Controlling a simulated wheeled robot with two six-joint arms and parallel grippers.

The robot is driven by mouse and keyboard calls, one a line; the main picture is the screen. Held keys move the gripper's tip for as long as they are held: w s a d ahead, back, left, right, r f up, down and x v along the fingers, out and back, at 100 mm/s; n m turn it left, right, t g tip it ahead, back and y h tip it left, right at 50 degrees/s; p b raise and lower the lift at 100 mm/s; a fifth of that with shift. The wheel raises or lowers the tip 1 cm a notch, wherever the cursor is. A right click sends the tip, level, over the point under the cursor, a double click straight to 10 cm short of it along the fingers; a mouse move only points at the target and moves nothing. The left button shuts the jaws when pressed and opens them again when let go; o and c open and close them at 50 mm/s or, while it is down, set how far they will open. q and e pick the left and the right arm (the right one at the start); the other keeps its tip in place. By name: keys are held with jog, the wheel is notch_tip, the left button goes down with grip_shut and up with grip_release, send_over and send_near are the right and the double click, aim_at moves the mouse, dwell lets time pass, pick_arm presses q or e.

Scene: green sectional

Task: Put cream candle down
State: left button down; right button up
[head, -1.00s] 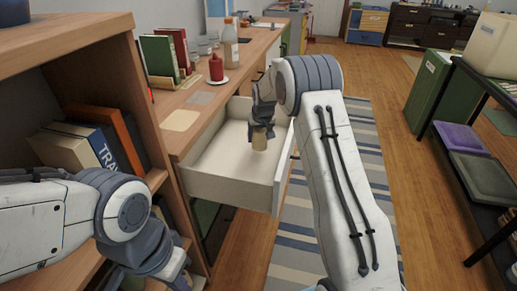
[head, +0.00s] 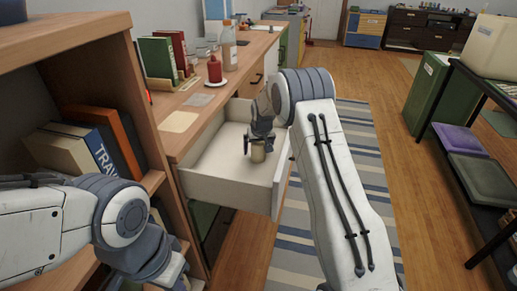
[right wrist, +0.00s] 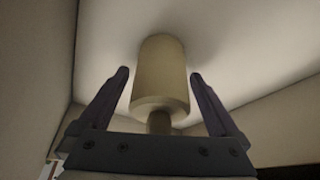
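The cream candle (head: 257,154) is a short pale cylinder inside the open white drawer (head: 228,190). It appears upright on the drawer floor. In the right wrist view the candle (right wrist: 160,72) stands between the two dark fingers, with a gap visible on each side. My right gripper (head: 257,144) reaches down into the drawer around the candle and is open, not touching its sides. My left arm comes in at the lower left by the shelf; its fingers are not visible.
The drawer hangs open from a wooden desk (head: 180,122). On the desk are a red candle (head: 215,70), a clear bottle (head: 229,48) and upright books (head: 157,58). A shelf with books (head: 65,150) stands at left. A striped rug (head: 355,150) lies right of the drawer.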

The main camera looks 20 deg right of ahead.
jog(key=shift+r, duration=0.1)
jog(key=shift+r, duration=0.3)
jog(key=d+p+v, duration=0.1)
jog(key=p+v, duration=0.1)
jog(key=v, duration=1)
jog(key=s+a+r+n+g+y, duration=0.1)
jog(key=s+a+r+n, duration=0.1)
jog(key=s+a, duration=0.75)
jog(key=s+a+r+n+g+y, duration=0.1)
jog(key=s+a+r+n, duration=0.15)
jog(key=s+a, duration=0.7)
jog(key=s+a+f+n+g, duration=0.1)
jog(key=s+n, duration=0.3)
jog(key=s, duration=1.9)
jog(key=shift+s+a+g, duration=0.15)
jog(key=shift+a+g, duration=0.25)
jog(key=shift+g, duration=0.3)
jog(key=shift+f, duration=0.1)
